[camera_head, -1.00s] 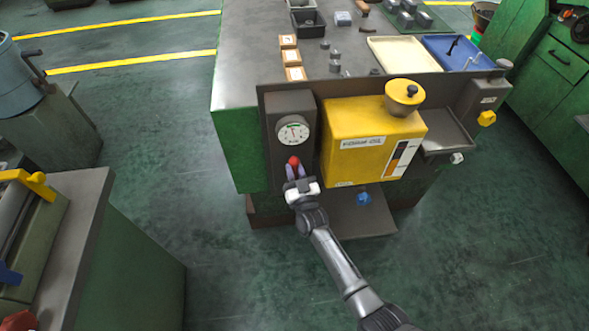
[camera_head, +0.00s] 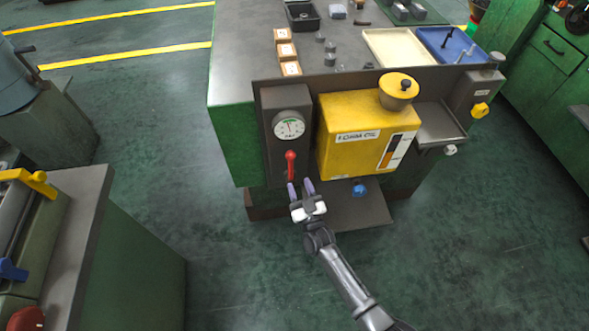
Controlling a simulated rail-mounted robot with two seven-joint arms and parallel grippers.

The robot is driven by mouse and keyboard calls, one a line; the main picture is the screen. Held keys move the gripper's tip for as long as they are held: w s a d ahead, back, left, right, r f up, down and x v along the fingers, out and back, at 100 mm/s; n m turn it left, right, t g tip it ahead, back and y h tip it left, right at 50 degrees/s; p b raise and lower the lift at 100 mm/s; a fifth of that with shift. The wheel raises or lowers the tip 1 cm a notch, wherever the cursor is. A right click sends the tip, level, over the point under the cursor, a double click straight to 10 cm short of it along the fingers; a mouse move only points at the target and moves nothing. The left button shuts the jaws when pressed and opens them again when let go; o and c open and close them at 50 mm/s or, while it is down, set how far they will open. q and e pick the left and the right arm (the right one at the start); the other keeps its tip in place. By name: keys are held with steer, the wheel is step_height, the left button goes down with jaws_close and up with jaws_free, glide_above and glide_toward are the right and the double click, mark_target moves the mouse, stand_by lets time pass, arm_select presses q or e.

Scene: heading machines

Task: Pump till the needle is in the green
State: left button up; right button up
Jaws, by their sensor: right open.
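A round white gauge (camera_head: 289,126) sits on a dark panel (camera_head: 270,150) on the front of the machine. Its thin needle points roughly upward; the picture is too small to tell exactly where it stands against the green. A red pump lever (camera_head: 291,163) hangs below the gauge, its handle pointing down. My right gripper (camera_head: 301,186) is just below and slightly right of the lever, with its two purple fingers apart and nothing between them. It appears clear of the lever. My left gripper is not in view.
A yellow oil tank (camera_head: 355,145) with a cup-shaped cap stands right of the gauge. A blue knob (camera_head: 359,189) is under it and a yellow knob (camera_head: 481,110) is at the far right. Trays and small blocks lie on the bench top. Floor in front is clear.

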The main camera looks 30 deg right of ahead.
steer(key=shift+p+v, duration=0.35)
steer(key=shift+v, duration=2.6)
steer(key=a+f+n+g+y, duration=0.1)
steer(key=a+f+g+y, duration=0.25)
steer(key=f+g, duration=0.45)
steer(key=s+d+r+n+g+p, duration=0.25)
steer(key=s+r+g, duration=0.55)
steer(key=s+r, duration=0.9)
steer(key=s+d+g+h+p, duration=0.15)
steer(key=s+p, duration=0.25)
steer(key=s, duration=0.8)
step_height(320, 180, up, 36)
steer(key=p, duration=3.7)
steer(key=shift+w, duration=0.35)
